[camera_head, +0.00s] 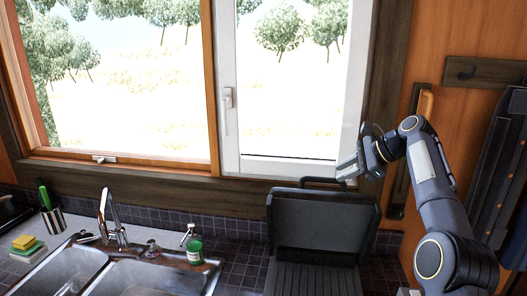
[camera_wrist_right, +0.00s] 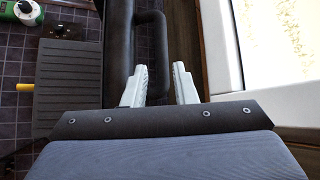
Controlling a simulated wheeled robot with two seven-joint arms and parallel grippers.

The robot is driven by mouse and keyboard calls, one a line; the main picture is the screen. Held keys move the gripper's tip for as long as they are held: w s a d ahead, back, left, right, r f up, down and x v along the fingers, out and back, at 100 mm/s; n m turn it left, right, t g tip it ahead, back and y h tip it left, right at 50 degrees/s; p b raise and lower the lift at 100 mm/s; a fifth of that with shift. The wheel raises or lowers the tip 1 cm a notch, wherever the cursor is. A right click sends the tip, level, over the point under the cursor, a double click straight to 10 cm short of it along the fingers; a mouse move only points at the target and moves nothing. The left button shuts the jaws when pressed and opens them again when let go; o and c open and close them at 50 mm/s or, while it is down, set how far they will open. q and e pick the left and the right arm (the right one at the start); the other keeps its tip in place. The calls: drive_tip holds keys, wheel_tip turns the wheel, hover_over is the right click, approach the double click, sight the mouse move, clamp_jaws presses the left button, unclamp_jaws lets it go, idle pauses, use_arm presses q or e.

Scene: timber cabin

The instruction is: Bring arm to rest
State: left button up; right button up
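My right arm (camera_head: 435,185) comes in from the right and bends up toward the window. My right gripper (camera_head: 347,168) is just above the raised lid of a dark grill (camera_head: 322,222), by its handle (camera_head: 322,182). In the right wrist view the two pale fingers of the right gripper (camera_wrist_right: 160,84) are spread apart. The lid stands upright and the ridged lower plate (camera_wrist_right: 68,85) is exposed. My left gripper is not in view.
A white-framed window (camera_head: 229,120) is right behind the gripper. A double sink (camera_head: 150,278) with a faucet (camera_head: 108,215), a green bottle (camera_head: 194,251) and sponges (camera_head: 27,244) are to the left. A wooden door (camera_head: 470,120) and a dark hanging item (camera_head: 505,170) are at right.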

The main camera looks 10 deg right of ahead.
drive_tip(key=s+a+f+n+h+b, duration=0.1)
drive_tip(key=s+n, duration=0.3)
drive_tip(key=s, duration=0.6)
drive_tip(key=s+a+f+n+h+b, duration=0.15)
drive_tip(key=s+n, duration=0.25)
drive_tip(key=s, duration=0.7)
drive_tip(key=s+a+f+n+b, duration=0.1)
drive_tip(key=s+a+f+n, duration=0.2)
drive_tip(key=s+f, duration=0.7)
drive_tip(key=s+a+f+n+h, duration=0.1)
drive_tip(key=s+a+f+n, duration=0.3)
drive_tip(key=s+f, duration=0.6)
drive_tip(key=shift+s+n+b, duration=0.4)
drive_tip(key=shift+s+n, duration=0.7)
drive_tip(key=shift+s, duration=0.15)
drive_tip(key=shift+a+f+g+h, duration=0.1)
drive_tip(key=shift+g+h, duration=0.15)
drive_tip(key=shift+g, duration=0.05)
